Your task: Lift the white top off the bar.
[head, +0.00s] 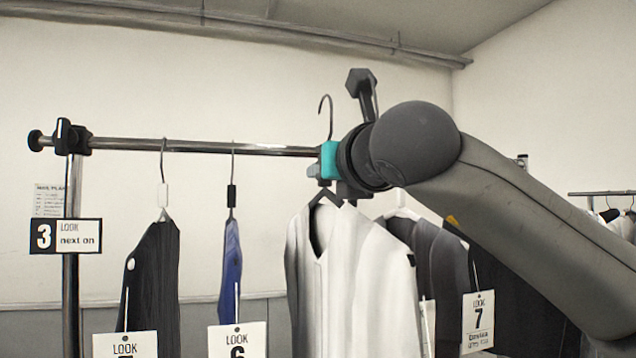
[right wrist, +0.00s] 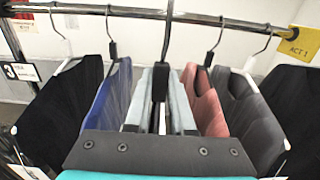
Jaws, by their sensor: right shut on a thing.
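The white top (head: 348,275) hangs from a dark hanger (head: 327,197) in the middle of the head view. My right gripper (head: 325,170) is shut on the hanger's neck, just below the hook. The hook (head: 325,108) stands clearly higher than the neighbouring hooks, with its curve above the level of the bar (head: 210,147). In the right wrist view the hanger's neck (right wrist: 160,82) is central and its hook passes in front of the bar (right wrist: 240,19); the hook's top is cut off there. My left gripper is not in view.
A black garment (head: 152,275) and a blue one (head: 230,262) hang to the left, with look tags. Dark garments (head: 440,262) hang close on the right, partly behind my arm. A pink garment (right wrist: 205,103) is close in the right wrist view. Free room lies above the bar.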

